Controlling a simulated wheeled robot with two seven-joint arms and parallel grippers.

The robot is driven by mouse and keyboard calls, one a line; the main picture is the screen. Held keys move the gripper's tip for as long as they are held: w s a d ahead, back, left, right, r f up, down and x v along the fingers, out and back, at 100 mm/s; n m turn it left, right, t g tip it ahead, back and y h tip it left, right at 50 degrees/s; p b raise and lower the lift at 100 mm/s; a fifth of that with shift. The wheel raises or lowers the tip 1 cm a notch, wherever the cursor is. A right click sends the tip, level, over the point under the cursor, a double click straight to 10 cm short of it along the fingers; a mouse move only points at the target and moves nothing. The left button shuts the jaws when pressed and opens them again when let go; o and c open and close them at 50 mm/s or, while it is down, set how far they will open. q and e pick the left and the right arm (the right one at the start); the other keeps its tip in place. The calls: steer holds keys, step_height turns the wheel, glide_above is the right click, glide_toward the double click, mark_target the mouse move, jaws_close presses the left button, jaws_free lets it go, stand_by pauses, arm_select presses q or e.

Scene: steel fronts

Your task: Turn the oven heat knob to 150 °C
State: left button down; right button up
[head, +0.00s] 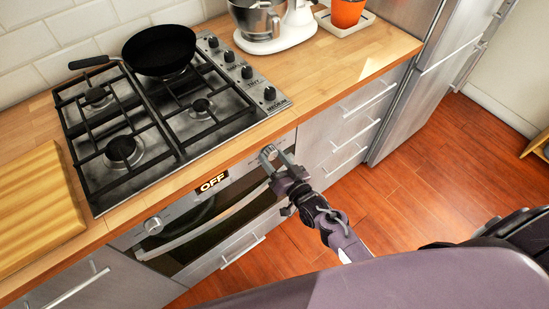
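The oven (232,205) is set under the counter, with a steel front panel and a display (212,182) reading "OFF". One round knob (153,226) is at the panel's left end. Another knob (268,151) is at the right end, partly hidden by my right gripper (274,166). The gripper's fingertips are at this right knob; I cannot tell whether they touch it or are closed on it. Markings on the oven knobs are too small to read. My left gripper is not in view.
Above the oven is a gas hob (150,120) with a black pan (160,50) and several knobs along its right side. The oven handle (205,228) runs below the panel. Drawers (345,125) and a fridge (425,75) stand to the right. The wooden floor (430,185) is clear.

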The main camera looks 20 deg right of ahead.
steer(key=shift+o, duration=0.2)
steer(key=b+v, duration=0.1)
steer(key=v, duration=0.6)
steer(key=shift+s, duration=0.35)
steer(key=shift+d+f, duration=0.1)
steer(key=shift+d, duration=0.05)
